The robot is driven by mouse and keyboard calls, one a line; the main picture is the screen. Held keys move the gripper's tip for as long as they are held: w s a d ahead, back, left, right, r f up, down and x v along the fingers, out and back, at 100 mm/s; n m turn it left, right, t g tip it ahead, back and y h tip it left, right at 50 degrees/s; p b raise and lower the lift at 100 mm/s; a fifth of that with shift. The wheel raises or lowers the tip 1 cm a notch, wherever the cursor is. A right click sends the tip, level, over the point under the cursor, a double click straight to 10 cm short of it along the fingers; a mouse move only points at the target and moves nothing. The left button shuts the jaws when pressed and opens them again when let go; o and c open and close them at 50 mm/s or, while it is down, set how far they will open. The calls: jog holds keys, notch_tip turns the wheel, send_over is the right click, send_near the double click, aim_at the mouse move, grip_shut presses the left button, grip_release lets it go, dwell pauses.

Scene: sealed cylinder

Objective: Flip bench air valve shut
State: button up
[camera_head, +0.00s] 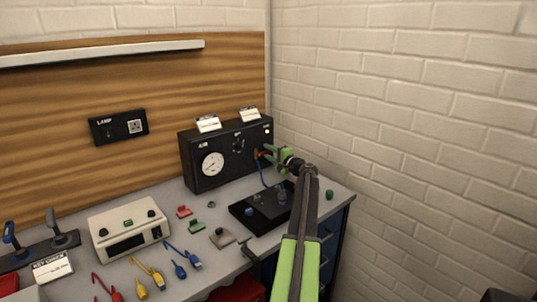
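A black box panel (218,152) labelled AIR stands at the back right of the bench, with a round white gauge (212,164) on its front. A small reddish valve lever (258,154) sits at the right of the panel front, with a blue hose (263,173) hanging below it. My gripper (269,153) has green fingers and reaches in from the right, right beside the lever. The fingers look spread apart. The small scale hides whether they touch the lever, and the lever's exact angle is unclear.
A black tray with knobs (250,212) lies in front of the panel, under my arm. A cream meter box (128,232), coloured leads (152,277) and small clips (195,226) crowd the bench's left and middle. A brick wall (410,130) closes the right side.

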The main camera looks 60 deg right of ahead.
jog(key=r+p, duration=0.1)
jog(key=r, duration=0.1)
jog(key=r+p, duration=0.2)
jog(key=shift+s+r, duration=0.2)
jog(key=shift+r, duration=0.1)
jog(key=s+r+p, duration=0.5)
jog(key=s+p, duration=0.1)
jog(key=s, duration=0.5)
jog(key=shift+s+d+r, duration=0.15)
jog(key=shift+d+r, duration=0.1)
jog(key=shift+d, duration=0.15)
